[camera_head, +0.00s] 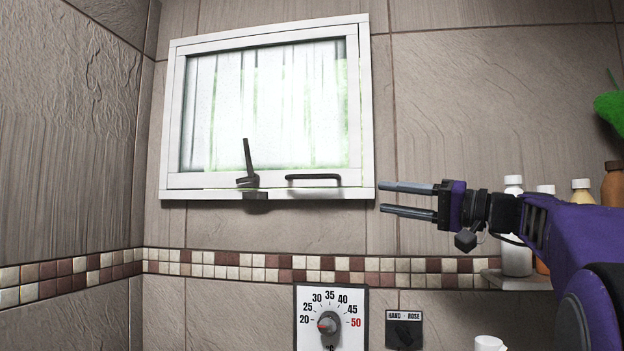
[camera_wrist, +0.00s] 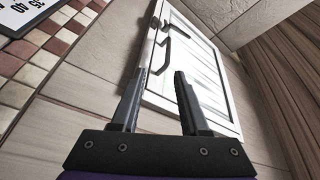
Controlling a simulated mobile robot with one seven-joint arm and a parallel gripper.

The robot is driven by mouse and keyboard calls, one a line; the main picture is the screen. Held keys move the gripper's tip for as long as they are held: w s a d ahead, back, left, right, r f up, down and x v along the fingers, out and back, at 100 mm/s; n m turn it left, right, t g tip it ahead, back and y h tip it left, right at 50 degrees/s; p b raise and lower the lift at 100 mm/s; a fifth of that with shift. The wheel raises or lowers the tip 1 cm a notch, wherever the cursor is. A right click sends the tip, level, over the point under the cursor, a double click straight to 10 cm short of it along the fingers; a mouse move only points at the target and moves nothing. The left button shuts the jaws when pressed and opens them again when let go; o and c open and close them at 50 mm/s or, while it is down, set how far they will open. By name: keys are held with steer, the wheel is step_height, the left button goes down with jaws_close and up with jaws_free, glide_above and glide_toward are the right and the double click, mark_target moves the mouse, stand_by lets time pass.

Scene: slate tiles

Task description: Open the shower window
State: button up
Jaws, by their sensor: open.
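The shower window (camera_head: 368,110) is a white framed pane set in the tiled wall, and it looks shut. On its lower rail are a dark latch lever (camera_head: 248,165), pointing up, and a dark horizontal bar handle (camera_head: 313,177) to its right. My gripper (camera_head: 382,198) is open and empty, to the right of the window's lower right corner, its fingers pointing left. In the wrist view the window (camera_wrist: 205,75) lies beyond my fingertips (camera_wrist: 160,72), with the bar handle (camera_wrist: 170,45) ahead of them. The fingers appear clear of the window.
Below the window are a temperature dial (camera_head: 331,322) and a small switch plate (camera_head: 404,330). A shelf (camera_head: 515,280) with several bottles (camera_head: 516,255) stands at the right, behind my arm.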

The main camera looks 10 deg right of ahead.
mark_target(325, 178)
steer(key=shift+y, duration=0.4)
steer(key=p+x, duration=0.1)
steer(key=x, duration=0.4)
steer(key=r+p+x, duration=0.1)
steer(key=x, duration=0.5)
steer(key=p+x, duration=0.1)
steer(key=x, duration=0.5)
steer(key=shift+w+d+r, duration=0.1)
steer(key=shift+d+r, duration=0.1)
jaws_close()
stand_by(0.5)
